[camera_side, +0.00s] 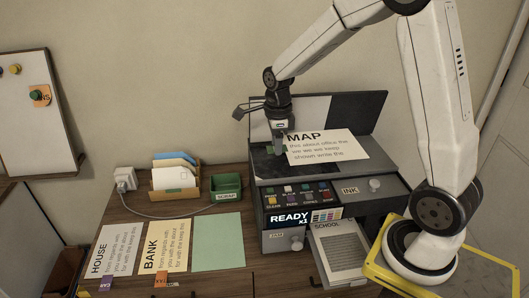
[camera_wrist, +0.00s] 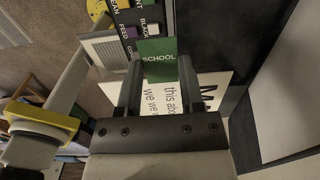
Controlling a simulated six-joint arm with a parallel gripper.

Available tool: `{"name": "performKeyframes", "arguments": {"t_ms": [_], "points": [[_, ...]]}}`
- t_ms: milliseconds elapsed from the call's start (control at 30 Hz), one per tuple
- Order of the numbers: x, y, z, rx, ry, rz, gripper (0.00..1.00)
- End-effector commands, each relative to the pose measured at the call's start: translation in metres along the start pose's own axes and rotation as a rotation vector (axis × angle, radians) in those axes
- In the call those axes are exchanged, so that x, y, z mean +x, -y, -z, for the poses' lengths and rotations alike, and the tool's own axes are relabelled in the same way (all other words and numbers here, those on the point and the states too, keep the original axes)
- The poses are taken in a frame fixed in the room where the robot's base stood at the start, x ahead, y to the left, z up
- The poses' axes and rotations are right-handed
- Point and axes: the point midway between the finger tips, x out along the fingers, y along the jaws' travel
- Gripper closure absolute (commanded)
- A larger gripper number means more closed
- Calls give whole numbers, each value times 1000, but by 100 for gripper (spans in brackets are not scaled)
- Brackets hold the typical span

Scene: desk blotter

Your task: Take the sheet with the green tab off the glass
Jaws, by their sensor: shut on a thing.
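The sheet (camera_side: 328,147), white and headed MAP, is at the copier's glass (camera_side: 264,168), below the raised lid. Its green tab (camera_wrist: 157,62), lettered SCHOOL, shows between my fingers in the wrist view, with part of the sheet (camera_wrist: 160,98) behind it. My gripper (camera_side: 278,147) points down at the sheet's left end and is shut on the sheet at its tab. In the side view my fingers partly hide the tab. I cannot tell whether the sheet's far end touches the copier.
The copier's raised lid (camera_side: 345,112) stands behind my gripper. Buttons and a READY display (camera_side: 290,218) are in front. A SCHOOL page (camera_side: 340,250) lies in the tray below. HOUSE (camera_side: 117,257) and BANK (camera_side: 166,246) sheets, a green blotter (camera_side: 217,242) and a SCRAP box (camera_side: 227,188) are left.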

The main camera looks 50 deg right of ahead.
Motion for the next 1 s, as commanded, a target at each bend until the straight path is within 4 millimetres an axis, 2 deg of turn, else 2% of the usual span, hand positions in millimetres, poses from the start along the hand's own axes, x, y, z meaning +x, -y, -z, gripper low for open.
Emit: {"name": "performKeyframes", "arguments": {"t_ms": [300,1000], "points": [[-10,-17,12,0,0,1,85],[-11,-20,13,0,0,0,85]]}}
